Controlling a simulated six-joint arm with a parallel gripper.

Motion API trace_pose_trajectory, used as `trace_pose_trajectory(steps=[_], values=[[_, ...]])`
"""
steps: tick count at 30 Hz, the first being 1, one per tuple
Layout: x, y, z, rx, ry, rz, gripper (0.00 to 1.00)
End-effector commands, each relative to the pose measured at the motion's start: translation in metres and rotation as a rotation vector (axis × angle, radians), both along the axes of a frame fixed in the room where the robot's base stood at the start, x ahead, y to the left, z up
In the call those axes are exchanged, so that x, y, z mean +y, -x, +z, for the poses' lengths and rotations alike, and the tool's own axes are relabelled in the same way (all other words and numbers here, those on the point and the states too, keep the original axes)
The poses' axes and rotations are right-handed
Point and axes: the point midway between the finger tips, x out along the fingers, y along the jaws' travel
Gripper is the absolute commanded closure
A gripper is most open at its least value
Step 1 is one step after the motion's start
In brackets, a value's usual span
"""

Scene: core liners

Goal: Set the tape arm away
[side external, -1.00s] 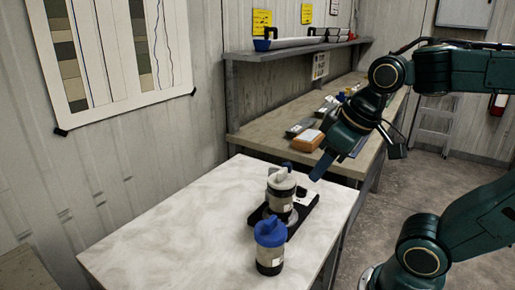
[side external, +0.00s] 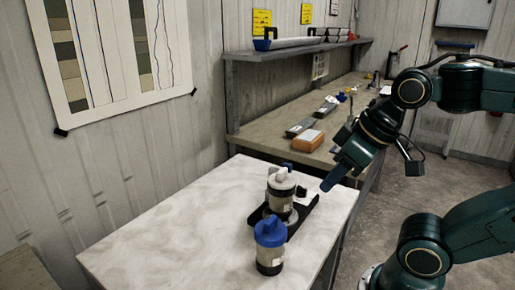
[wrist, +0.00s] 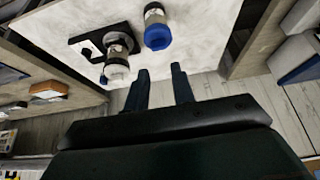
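A black flat fixture (side external: 306,205) lies on the pale table; I cannot tell which part of it is the tape arm. It also shows in the wrist view (wrist: 82,39). A blue-capped jar (side external: 270,246) stands at the fixture's near end, also in the wrist view (wrist: 157,28). My gripper (wrist: 161,73) is open and empty, its two fingers apart. In the side view my gripper (side external: 330,184) hangs right of the fixture, near the table's right edge.
The pale table (side external: 160,215) is clear on its left. Behind it, a workbench (side external: 275,140) holds an orange-brown block (side external: 307,140) and small items. A wall shelf (side external: 290,49) above carries tubes. Floor shows right of the table.

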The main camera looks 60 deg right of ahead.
Motion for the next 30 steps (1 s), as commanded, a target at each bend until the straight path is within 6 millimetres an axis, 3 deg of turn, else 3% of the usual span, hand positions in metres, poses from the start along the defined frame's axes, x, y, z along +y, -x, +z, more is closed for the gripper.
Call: trace_pose_trajectory(steps=[1,3,4,14,30], values=[[0.000,0.000,0.000,0.000,0.000,-0.002,0.85],[-0.001,-0.001,0.001,0.002,-0.002,-0.009,0.99],[-0.001,-0.002,0.001,0.003,-0.003,-0.013,1.00],[-0.017,-0.026,0.009,0.035,-0.028,-0.170,1.00],[-0.069,-0.100,0.016,0.101,-0.085,-0.663,1.00]])
